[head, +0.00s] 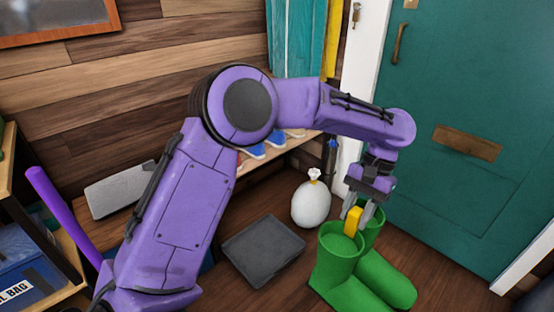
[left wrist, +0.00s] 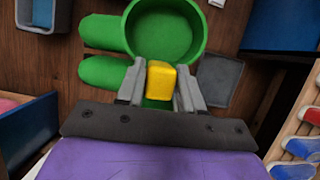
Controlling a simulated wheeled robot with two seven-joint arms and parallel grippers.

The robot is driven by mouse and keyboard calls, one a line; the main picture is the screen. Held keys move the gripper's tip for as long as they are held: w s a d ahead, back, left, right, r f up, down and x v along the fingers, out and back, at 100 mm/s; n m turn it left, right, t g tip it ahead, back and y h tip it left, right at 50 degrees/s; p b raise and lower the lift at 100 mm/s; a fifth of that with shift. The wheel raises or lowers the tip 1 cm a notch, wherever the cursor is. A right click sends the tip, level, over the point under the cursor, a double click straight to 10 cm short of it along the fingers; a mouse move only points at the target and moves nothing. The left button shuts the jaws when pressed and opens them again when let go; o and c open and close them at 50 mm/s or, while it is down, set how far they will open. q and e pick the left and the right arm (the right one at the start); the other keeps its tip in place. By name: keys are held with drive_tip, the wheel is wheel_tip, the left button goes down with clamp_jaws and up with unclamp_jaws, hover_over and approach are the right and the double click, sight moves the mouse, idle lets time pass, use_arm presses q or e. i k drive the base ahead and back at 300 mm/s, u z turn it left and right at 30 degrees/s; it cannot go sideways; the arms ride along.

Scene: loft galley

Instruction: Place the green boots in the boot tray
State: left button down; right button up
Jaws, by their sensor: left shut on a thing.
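The green boots (head: 338,262) stand upright as a pair on the wood floor, toes toward the lower right. My left gripper (head: 354,219) reaches down over them, its fingers on either side of a yellow tab (head: 353,221) at the boot tops. In the left wrist view the left gripper (left wrist: 161,88) is shut on this yellow tab (left wrist: 160,80), with the green boots (left wrist: 165,35) just beyond. The boot tray (head: 263,250), dark grey, flat and empty, lies on the floor left of the boots. It also shows in the left wrist view (left wrist: 218,80). My right gripper is not in view.
A white round bag (head: 311,205) stands behind the tray and boots. A bench (head: 285,145) with blue shoes runs along the wall. The teal door (head: 470,110) is at the right. Floor between tray and boots is clear. A blue box (head: 25,270) sits on shelving at left.

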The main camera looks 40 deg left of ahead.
sight(264, 248)
drive_tip(key=z, duration=0.05)
drive_tip(key=k, duration=1.55)
drive_tip(key=u, duration=0.15)
drive_tip(key=i, duration=3.55)
drive_tip(key=u, duration=1.6)
